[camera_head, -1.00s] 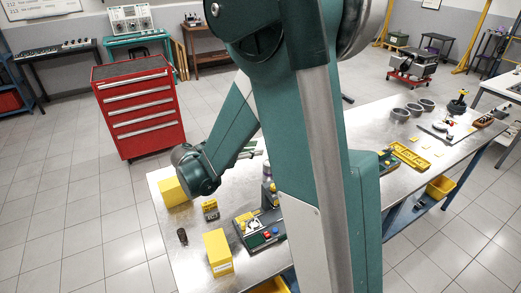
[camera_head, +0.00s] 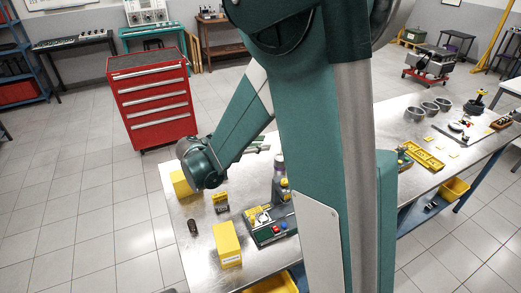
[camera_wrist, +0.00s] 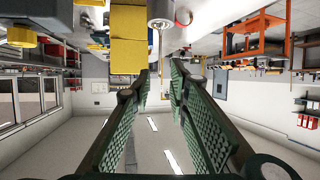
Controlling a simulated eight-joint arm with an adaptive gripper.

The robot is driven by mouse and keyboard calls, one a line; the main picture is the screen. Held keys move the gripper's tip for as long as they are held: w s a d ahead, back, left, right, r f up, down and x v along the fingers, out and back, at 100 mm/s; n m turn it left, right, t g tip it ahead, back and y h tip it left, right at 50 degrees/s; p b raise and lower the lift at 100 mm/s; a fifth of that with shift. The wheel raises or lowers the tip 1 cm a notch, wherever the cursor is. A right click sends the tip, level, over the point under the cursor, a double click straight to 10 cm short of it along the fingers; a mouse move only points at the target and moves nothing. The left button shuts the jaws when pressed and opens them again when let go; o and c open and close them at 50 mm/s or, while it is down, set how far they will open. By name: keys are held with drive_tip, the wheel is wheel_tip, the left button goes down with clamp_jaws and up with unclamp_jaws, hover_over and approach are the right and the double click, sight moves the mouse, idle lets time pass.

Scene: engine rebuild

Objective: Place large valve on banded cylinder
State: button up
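My gripper (camera_wrist: 157,78) shows in the wrist view as two dark fingers with green ribbed pads. They stand apart with nothing between them. I cannot tell which part is the large valve.
A yellow box (camera_head: 227,244), a small yellow-black item (camera_head: 221,202) and a dark item (camera_head: 193,227) stand on the near left table. A control panel device (camera_head: 268,225) is beside them. A yellow tray (camera_head: 424,155) lies farther right. My arm hides the table's middle.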

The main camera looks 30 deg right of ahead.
drive_tip(key=shift+s+r, duration=0.1)
drive_tip(key=s+a+r+n+t+y, duration=0.1)
drive_tip(key=s+a+n+y, duration=0.3)
drive_tip(key=s, duration=0.5)
drive_tip(key=s+a+r+n+t+y, duration=0.1)
drive_tip(key=s+a+n+y, duration=0.3)
drive_tip(key=s, duration=0.5)
drive_tip(key=s+a+r+n+t+y, duration=0.2)
drive_tip(key=s+a+n+y, duration=0.3)
drive_tip(key=s, duration=0.4)
drive_tip(key=shift+s+a+r+n, duration=0.2)
drive_tip(key=shift+a+r+n, duration=0.35)
drive_tip(key=shift+n, duration=0.65)
drive_tip(key=shift+f, duration=0.15)
